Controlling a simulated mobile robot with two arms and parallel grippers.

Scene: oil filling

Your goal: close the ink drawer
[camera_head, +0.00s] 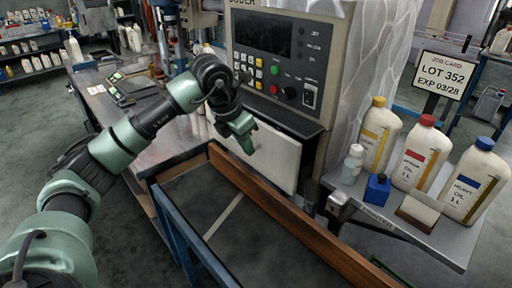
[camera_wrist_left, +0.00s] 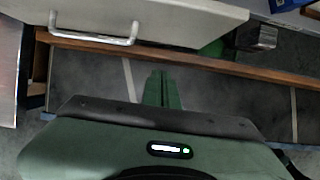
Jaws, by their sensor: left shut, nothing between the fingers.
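The ink drawer appears as a pale grey panel (camera_head: 277,160) below the machine's control panel in the head view. It seems to stand out from the machine, but how far is unclear. In the left wrist view its pale front (camera_wrist_left: 190,14) is at the upper left, with a metal bar handle (camera_wrist_left: 95,40) on it. My left gripper (camera_head: 246,144) is in front of the panel in the head view, covering part of it. In the left wrist view its green fingertips (camera_wrist_left: 162,78) are together and empty, apart from the handle. My right gripper is not in view.
The coder's control panel (camera_head: 277,62) is above the drawer. A conveyor with a brown side rail (camera_head: 290,222) runs below my left gripper.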

